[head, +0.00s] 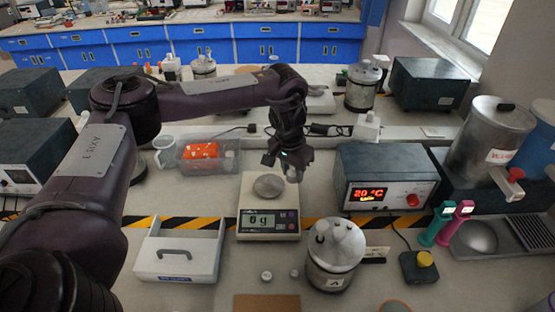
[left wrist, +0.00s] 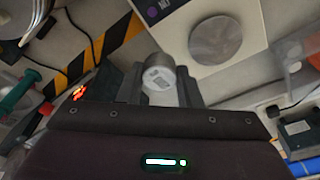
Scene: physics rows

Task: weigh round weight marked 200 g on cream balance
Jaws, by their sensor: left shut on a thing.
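The cream balance (head: 247,208) stands on the bench in the middle of the head view, its display reading 0 g. Its round grey pan (head: 268,185) is bare; the pan also shows in the left wrist view (left wrist: 215,39). My left gripper (head: 285,168) is above the balance's back right part. In the left wrist view its fingers (left wrist: 158,88) are shut on a round metal weight (left wrist: 158,76), held apart from the pan. The weight has a pale label that I cannot read. The gripper hides the weight in the head view. My right gripper is not in view.
Two small round metal pieces (head: 266,275) (head: 294,273) lie in front of the balance. A lidded metal pot marked A (head: 331,279) stands front right, a white tray (head: 180,258) front left. A heater box reading 20 °C (head: 384,165) is at the right, a clear bin (head: 208,154) back left.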

